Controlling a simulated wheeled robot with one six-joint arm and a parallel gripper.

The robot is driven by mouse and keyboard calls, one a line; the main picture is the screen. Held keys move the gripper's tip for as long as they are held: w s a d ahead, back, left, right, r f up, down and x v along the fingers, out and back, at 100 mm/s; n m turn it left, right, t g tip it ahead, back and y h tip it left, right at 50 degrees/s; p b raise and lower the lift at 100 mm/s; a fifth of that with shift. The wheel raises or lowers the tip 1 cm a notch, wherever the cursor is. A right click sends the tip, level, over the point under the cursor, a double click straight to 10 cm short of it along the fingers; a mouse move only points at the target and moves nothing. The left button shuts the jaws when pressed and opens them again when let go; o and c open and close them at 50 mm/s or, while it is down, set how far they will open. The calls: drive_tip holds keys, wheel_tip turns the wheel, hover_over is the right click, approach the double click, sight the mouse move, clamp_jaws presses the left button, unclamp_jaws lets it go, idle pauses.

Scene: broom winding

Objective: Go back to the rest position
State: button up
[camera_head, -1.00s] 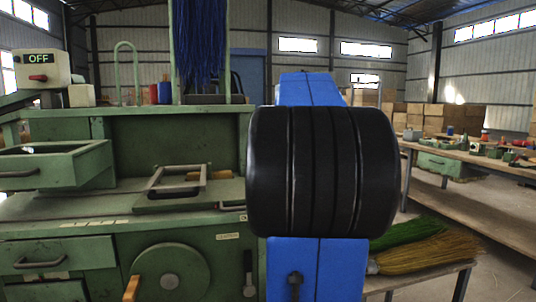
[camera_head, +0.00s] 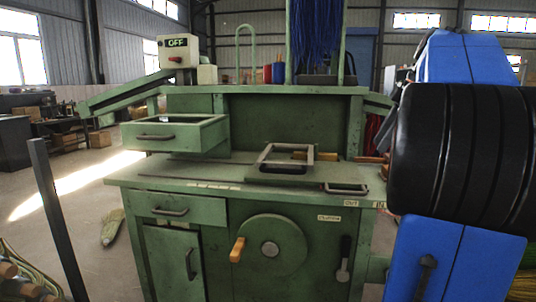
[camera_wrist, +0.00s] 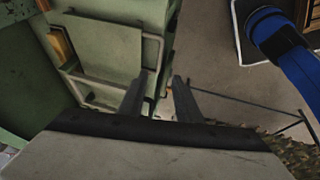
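My gripper (camera_wrist: 160,76) shows in the wrist view with its two dark fingers apart and nothing between them. It is out of view in the head view, where large blue and black links of my arm cover the right side. A green winding machine (camera_head: 185,211) stands ahead, with a box reading OFF (camera_head: 178,50) on top. Blue bristles (camera_head: 316,40) hang above it. Its front has a round wheel with an orange handle (camera_head: 237,250). In the wrist view, the machine's green side and metal frame (camera_wrist: 102,102) lie left of the fingers, apparently apart from them.
An open green drawer (camera_head: 155,137) juts out at the machine's left. A dark post (camera_head: 57,220) stands at the left, near bundles of bristles (camera_head: 25,277). A light brush-like bundle (camera_head: 112,228) is on the floor. Open floor lies left of the machine.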

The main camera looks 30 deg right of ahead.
drive_tip(key=a+f+m+g+h, duration=0.1)
drive_tip(key=a+f+m, duration=0.2)
drive_tip(key=a+f, duration=0.55)
drive_tip(key=a+f+m, duration=0.3)
drive_tip(key=a+f, duration=0.2)
drive_tip(key=a, duration=0.6)
drive_tip(key=s+a+f+m, duration=0.1)
drive_tip(key=s+a+f, duration=0.3)
drive_tip(key=f, duration=0.2)
drive_tip(key=s+a+f+m+t+h, duration=0.1)
drive_tip(key=s+a+f+m, duration=0.1)
drive_tip(key=f, duration=0.4)
drive_tip(key=s+a+f+m, duration=0.2)
drive_tip(key=s+a+f, duration=0.3)
drive_tip(key=a+f, duration=0.1)
drive_tip(key=shift+s+a+f, duration=0.3)
drive_tip(key=shift+a+f, duration=0.05)
drive_tip(key=shift+f, duration=0.25)
